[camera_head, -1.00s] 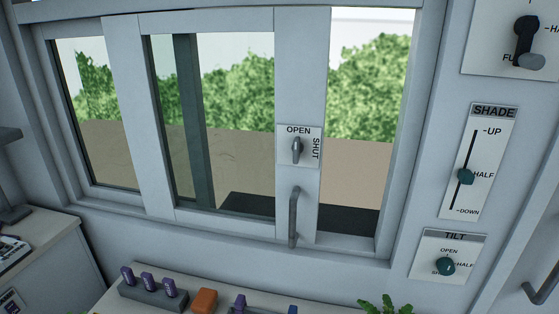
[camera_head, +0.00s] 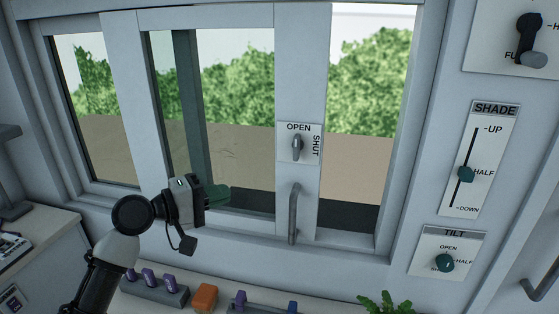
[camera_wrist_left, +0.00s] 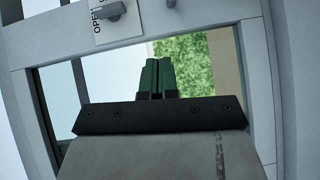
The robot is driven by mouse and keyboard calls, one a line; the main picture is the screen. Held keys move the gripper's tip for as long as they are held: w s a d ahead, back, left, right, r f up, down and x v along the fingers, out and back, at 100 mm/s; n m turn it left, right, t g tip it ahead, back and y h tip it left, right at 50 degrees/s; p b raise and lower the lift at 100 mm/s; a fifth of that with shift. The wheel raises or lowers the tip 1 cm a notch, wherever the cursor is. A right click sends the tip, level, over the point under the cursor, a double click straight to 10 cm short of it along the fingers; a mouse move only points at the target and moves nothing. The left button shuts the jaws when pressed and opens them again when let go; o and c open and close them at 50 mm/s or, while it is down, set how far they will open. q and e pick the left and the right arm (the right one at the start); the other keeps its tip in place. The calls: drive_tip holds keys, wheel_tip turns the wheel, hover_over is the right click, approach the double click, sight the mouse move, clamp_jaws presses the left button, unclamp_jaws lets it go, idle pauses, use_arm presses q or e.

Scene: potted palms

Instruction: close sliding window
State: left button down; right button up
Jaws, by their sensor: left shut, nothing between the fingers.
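The sliding window's pane frame (camera_head: 299,70) stands left of the right jamb, with an open gap (camera_head: 365,150) between them. Its grey vertical handle (camera_head: 294,214) is low on the frame. Above it is a latch knob (camera_head: 297,147) on an OPEN/SHUT plate, its lever upright toward OPEN. My left gripper (camera_head: 219,193) is in front of the lower pane, left of the handle and apart from it. In the left wrist view its green fingers (camera_wrist_left: 157,77) are together and empty, with the latch knob (camera_wrist_left: 110,10) at the upper left. My right gripper is in neither view.
On the right wall are a SHADE slider (camera_head: 466,174), a TILT knob (camera_head: 445,263) and another lever (camera_head: 530,40). Below the window, a counter holds purple pegs in a grey block (camera_head: 155,291), an orange block (camera_head: 205,297) and a green plant (camera_head: 388,304).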

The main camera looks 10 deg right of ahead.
use_arm(q)
wheel_tip(320, 180, up, 4)
drive_tip(key=h, duration=0.1)
drive_tip(key=p, duration=0.4)
approach(280, 161)
drive_tip(key=shift+n, duration=0.3)
drive_tip(key=d+r, duration=0.1)
drive_tip(key=w+d, duration=0.1)
drive_tip(key=d, duration=0.1)
drive_tip(key=d+r, duration=0.1)
drive_tip(key=d, duration=0.1)
drive_tip(key=shift+w+r, duration=0.2)
drive_tip(key=shift+r, duration=0.1)
drive_tip(key=d, duration=0.1)
drive_tip(key=s+d+p, duration=0.1)
drive_tip(key=shift+s+d+f, duration=0.1)
drive_tip(key=shift+d, duration=0.3)
drive_tip(key=shift+s+d+p, duration=0.2)
drive_tip(key=shift+d+p, duration=0.05)
drive_tip(key=shift+p, duration=0.05)
drive_tip(key=shift+f, duration=0.1)
drive_tip(key=shift+w, duration=0.1)
drive_tip(key=shift+d, duration=0.15)
